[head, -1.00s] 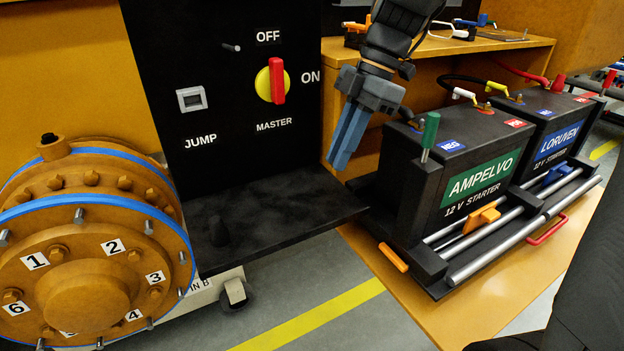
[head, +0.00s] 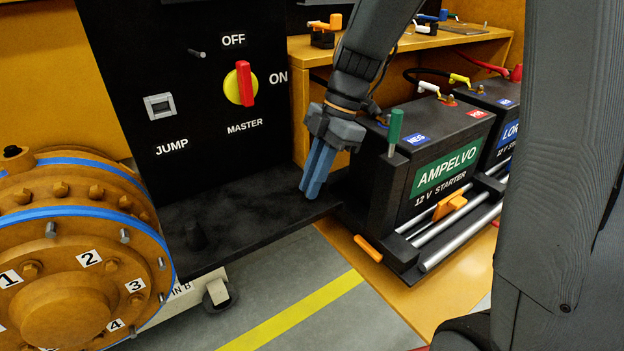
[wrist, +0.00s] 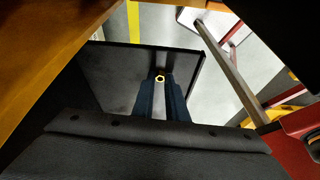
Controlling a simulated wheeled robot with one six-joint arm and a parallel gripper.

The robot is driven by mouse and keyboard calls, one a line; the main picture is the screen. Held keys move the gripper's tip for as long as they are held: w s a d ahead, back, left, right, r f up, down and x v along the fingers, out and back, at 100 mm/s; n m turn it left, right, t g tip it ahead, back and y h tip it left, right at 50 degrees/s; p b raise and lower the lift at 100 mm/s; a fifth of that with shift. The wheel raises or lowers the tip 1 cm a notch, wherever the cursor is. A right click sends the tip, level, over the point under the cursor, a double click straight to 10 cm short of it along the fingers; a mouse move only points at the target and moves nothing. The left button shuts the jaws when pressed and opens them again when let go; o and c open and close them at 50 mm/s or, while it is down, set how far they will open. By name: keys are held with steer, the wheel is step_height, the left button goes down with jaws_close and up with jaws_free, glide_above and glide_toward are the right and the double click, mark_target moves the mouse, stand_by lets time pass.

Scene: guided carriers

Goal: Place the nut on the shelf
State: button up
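The nut (wrist: 159,78) is a small brass-coloured ring in the wrist view, at the tips of my gripper's fingers. My gripper (head: 311,192) has its two blue fingers close together, shut on the nut, pointing down. The fingers also show in the wrist view (wrist: 161,88). The nut cannot be made out in the head view. The shelf (head: 265,215) is the flat black ledge below the master switch panel. My fingertips are at its right end, seemingly just above it; the exact gap cannot be told. The shelf also shows behind the fingers in the wrist view (wrist: 115,75).
The black panel (head: 205,65) with the red switch (head: 246,84) rises behind. The Ampelvo battery (head: 440,150) stands close right of my gripper. An orange flanged housing (head: 75,260) is at left.

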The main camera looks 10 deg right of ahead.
steer(key=o, duration=0.4)
steer(key=shift+r, duration=0.1)
steer(key=b+v, duration=0.3)
steer(key=v, duration=0.9)
steer(key=shift+r, duration=0.1)
steer(key=shift+r, duration=0.1)
